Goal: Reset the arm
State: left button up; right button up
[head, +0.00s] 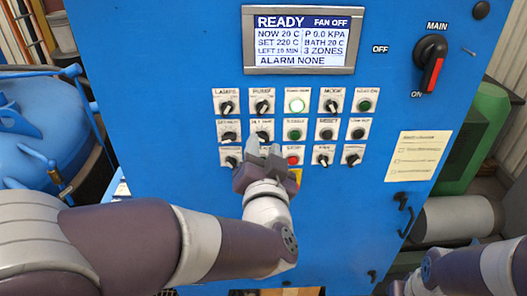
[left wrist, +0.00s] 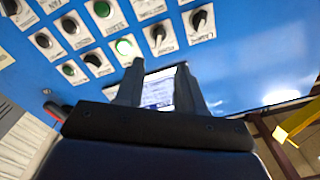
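My left gripper (head: 264,150) is in front of the lower left part of the control panel in the head view, its arm reaching in from the left. In the left wrist view its two dark fingers (left wrist: 158,82) stand apart with nothing between them, and the display shows through the gap. Whether the fingertips touch the panel I cannot tell. The gripper hides part of the lower rows of controls. My right arm shows at the lower right of the head view; its gripper is not clearly visible.
The blue cabinet (head: 330,215) carries a READY display (head: 298,40), rows of knobs and buttons, a lit green button (head: 296,104), a red button (head: 293,160) and a main switch (head: 431,62) at ON. A blue tank (head: 35,120) stands left, a green machine (head: 470,135) right.

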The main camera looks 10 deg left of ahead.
pick_arm(q)
jog(key=s+d+f+g+h+b, duration=0.25)
jog(key=d+f+g+h, duration=0.35)
jog(key=d+f+h, duration=0.45)
jog(key=s+a+f+g+y, duration=0.1)
jog(key=s+f+g, duration=0.1)
jog(key=f, duration=0.3)
jog(key=s+a+f+g+y, duration=0.1)
jog(key=s+a+f+g, duration=0.1)
jog(key=f, duration=0.2)
jog(key=s+a+f+n+g+y+b, duration=0.2)
jog(key=s+a+f+g+b, duration=0.4)
jog(key=a+f, duration=0.7)
jog(key=shift+s+n+y, duration=0.4)
jog(key=shift+s+y, duration=0.2)
jog(key=shift+y, duration=0.15)
jog(key=shift+a, duration=0.1)
